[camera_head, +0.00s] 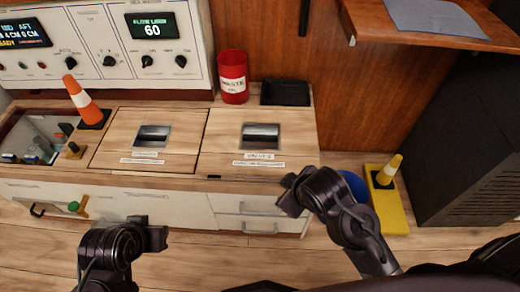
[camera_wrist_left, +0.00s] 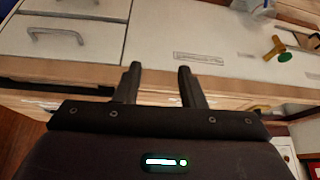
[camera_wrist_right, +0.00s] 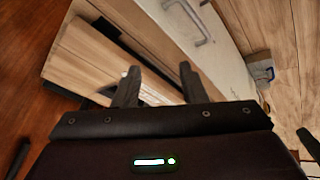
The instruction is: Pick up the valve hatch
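The valve hatch (camera_head: 238,147) is the right one of two wooden lids in the counter top. It has a recessed metal handle (camera_head: 261,136) and a label (camera_head: 260,157) reading "VALVES". It lies flat and closed. My right gripper (camera_head: 289,191) is below and right of the hatch, in front of the counter edge. In the right wrist view its fingers (camera_wrist_right: 158,85) are apart and empty. My left gripper (camera_head: 158,233) is low in front of the cabinet, away from the hatch. Its fingers (camera_wrist_left: 158,83) are apart and empty in the left wrist view.
The other lid (camera_head: 120,132) is beside the hatch. A red waste can (camera_head: 233,77) and a black tray (camera_head: 285,93) stand behind.

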